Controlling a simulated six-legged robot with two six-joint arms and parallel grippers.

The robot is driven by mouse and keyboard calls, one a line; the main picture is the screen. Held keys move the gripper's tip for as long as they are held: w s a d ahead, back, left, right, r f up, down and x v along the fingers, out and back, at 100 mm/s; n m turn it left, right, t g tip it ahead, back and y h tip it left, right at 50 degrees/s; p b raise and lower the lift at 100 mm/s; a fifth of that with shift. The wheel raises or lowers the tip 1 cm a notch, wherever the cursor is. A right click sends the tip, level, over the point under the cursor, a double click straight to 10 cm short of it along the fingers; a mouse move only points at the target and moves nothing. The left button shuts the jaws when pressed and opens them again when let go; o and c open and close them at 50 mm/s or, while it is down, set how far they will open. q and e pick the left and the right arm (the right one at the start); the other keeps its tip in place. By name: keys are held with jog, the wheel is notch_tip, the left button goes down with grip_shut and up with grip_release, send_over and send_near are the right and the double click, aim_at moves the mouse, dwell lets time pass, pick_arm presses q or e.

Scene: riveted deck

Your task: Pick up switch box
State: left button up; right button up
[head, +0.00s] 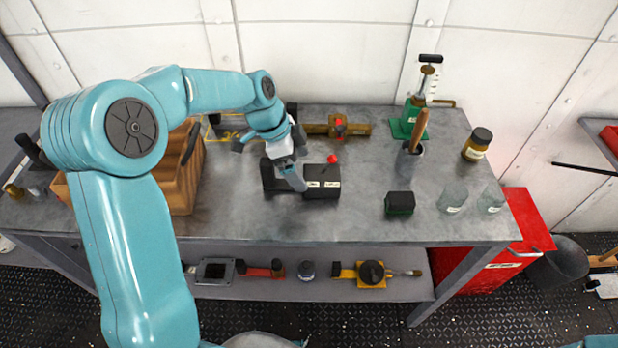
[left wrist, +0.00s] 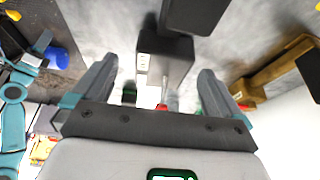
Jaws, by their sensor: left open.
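The switch box (head: 325,188) is a black box on the grey workbench, with pale labels on its front and a red-knobbed lever. My left gripper (head: 293,178) is over its left part, with one finger in front of the box in the head view. In the left wrist view the box (left wrist: 165,58) lies between the two spread fingers of my left gripper (left wrist: 157,70), with gaps on both sides. I cannot tell how far the fingers reach down beside it. My right gripper is not in view.
A wooden crate (head: 180,190) stands left on the workbench (head: 350,222). A brown fitting (head: 325,129) lies behind. A dark green block (head: 399,203), glass jars (head: 453,198), a metal cup (head: 409,163) and a green pump (head: 408,120) stand right. Bare bench lies in front.

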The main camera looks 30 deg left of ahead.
aim_at(308, 174)
pick_arm(q)
jog(key=shift+w+p+x, duration=0.15)
jog(key=shift+p+x, duration=0.1)
jog(key=shift+x, duration=1.15)
jog(key=shift+w+p+x, duration=0.15)
jog(key=shift+p+x, duration=0.1)
jog(key=shift+x, duration=1.1)
jog(key=shift+a, duration=0.15)
jog(key=c, duration=1.1)
